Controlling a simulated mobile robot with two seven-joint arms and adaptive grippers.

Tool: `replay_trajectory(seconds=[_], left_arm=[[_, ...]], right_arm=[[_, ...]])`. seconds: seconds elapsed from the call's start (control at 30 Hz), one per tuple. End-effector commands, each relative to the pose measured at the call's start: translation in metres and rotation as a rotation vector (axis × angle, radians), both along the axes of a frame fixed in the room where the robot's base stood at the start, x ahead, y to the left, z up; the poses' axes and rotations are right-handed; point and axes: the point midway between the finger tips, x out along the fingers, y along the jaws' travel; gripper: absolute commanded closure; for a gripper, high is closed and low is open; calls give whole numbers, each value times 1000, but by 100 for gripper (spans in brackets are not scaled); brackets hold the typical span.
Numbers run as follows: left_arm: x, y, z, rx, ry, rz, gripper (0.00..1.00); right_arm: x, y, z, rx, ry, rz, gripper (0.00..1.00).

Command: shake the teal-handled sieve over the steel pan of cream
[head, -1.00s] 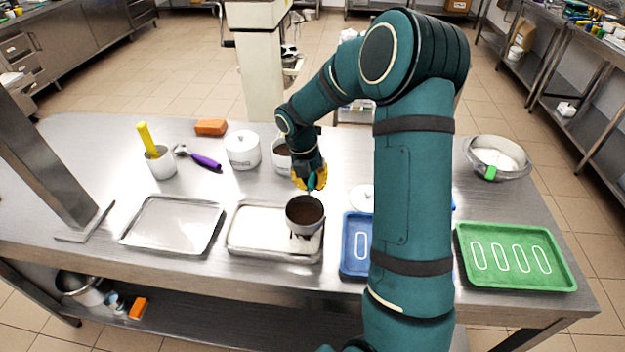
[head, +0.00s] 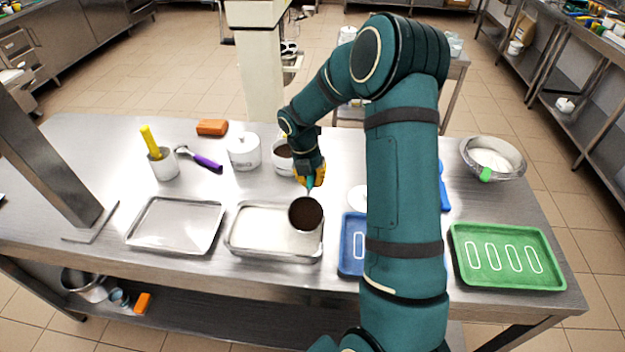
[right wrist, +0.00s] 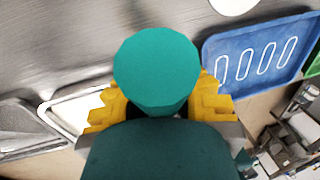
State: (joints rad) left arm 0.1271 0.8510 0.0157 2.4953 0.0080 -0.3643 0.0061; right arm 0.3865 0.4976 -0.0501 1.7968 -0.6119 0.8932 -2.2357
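The sieve (head: 306,214) is a round cup with dark brown powder inside. It is held over the right end of the steel pan (head: 262,256), which holds white cream. My right gripper (head: 309,176) is shut on the sieve's teal handle, behind the pan. In the right wrist view the teal handle end (right wrist: 155,65) fills the space between the yellow fingers (right wrist: 160,105). The sieve's cup is hidden there, and the pan's corner (right wrist: 72,100) shows at left. My left gripper is not in view.
An empty metal tray (head: 175,226) lies left of the pan. Blue (head: 350,262) and green (head: 508,258) trays lie to the right, the blue one partly behind my arm. White pots (head: 243,150), a purple-handled scoop (head: 207,163) and a metal bowl (head: 492,158) stand behind.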

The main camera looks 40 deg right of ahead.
Motion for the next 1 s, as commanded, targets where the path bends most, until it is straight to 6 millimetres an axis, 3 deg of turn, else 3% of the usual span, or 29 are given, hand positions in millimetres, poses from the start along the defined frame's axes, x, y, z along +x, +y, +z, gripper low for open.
replay_trajectory(seconds=[0.23,0.63,1.0], left_arm=[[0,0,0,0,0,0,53],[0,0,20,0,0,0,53],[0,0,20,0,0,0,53]], right_arm=[[-19,23,0,1,-1,2,100],[2,-3,1,0,0,0,100],[-20,24,0,0,-1,1,100]])
